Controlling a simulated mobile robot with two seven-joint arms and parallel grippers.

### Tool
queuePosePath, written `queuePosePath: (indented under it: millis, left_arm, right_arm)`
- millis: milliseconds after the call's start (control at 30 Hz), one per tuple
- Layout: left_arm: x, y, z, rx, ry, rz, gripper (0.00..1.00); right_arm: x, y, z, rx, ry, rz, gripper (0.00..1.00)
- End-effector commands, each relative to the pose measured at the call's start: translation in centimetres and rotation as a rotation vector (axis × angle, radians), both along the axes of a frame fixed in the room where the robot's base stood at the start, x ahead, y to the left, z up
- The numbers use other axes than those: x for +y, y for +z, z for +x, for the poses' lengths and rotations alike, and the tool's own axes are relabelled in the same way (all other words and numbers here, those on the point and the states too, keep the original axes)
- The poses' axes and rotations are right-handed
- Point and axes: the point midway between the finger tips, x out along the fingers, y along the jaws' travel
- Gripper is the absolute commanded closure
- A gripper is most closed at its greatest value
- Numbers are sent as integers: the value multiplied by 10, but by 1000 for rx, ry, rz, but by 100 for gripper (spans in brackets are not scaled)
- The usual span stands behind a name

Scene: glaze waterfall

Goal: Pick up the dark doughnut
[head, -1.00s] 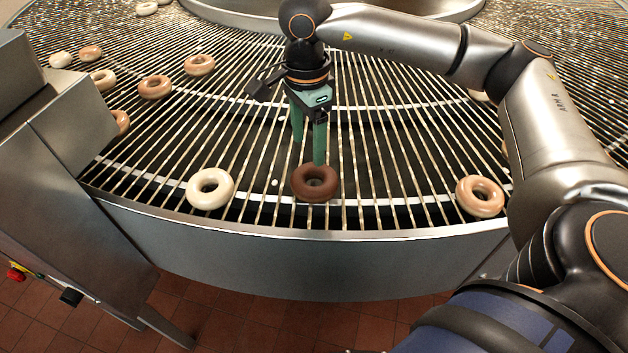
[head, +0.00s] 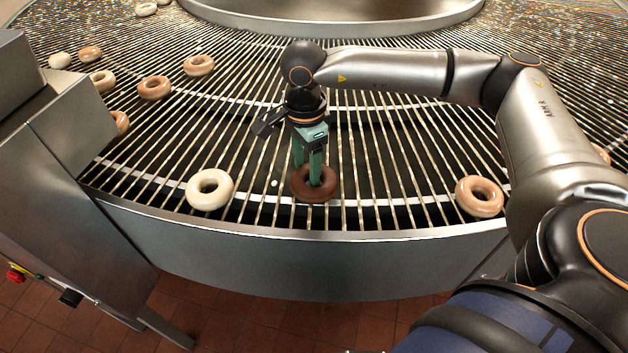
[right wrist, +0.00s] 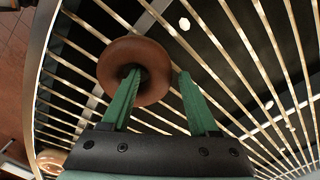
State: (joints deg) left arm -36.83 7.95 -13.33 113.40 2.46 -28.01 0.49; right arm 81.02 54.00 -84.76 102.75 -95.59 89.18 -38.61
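The dark brown doughnut (head: 316,197) lies flat on the wire rack near its front rim, in the middle of the head view. My right gripper (head: 307,175) points down at it with green fingers apart. In the right wrist view, one finger reaches over the hole of the dark doughnut (right wrist: 114,62). The other finger stands just outside the ring, so the gripper (right wrist: 159,74) straddles one side of it. A gap shows between the right-hand finger and the ring. My left gripper is not in view.
A cream doughnut (head: 210,201) lies to the left and a tan one (head: 479,209) to the right on the rack. Several more lie at the back left. A steel cabinet (head: 60,150) stands at the left. The curved metal rim (head: 300,235) edges the rack.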

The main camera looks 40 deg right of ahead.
Motion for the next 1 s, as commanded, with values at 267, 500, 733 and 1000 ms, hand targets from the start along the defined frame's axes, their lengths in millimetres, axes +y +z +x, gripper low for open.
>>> queuePosePath:
  millis: [267,500,733,1000]
  left_arm:
    - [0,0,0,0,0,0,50]
    - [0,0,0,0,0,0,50]
    - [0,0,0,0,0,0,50]
    - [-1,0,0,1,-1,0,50]
  right_arm:
    - [0,0,0,0,0,0,72]
    - [0,0,0,0,0,0,99]
    - [0,0,0,0,0,0,100]
    - [0,5,0,-1,0,1,100]
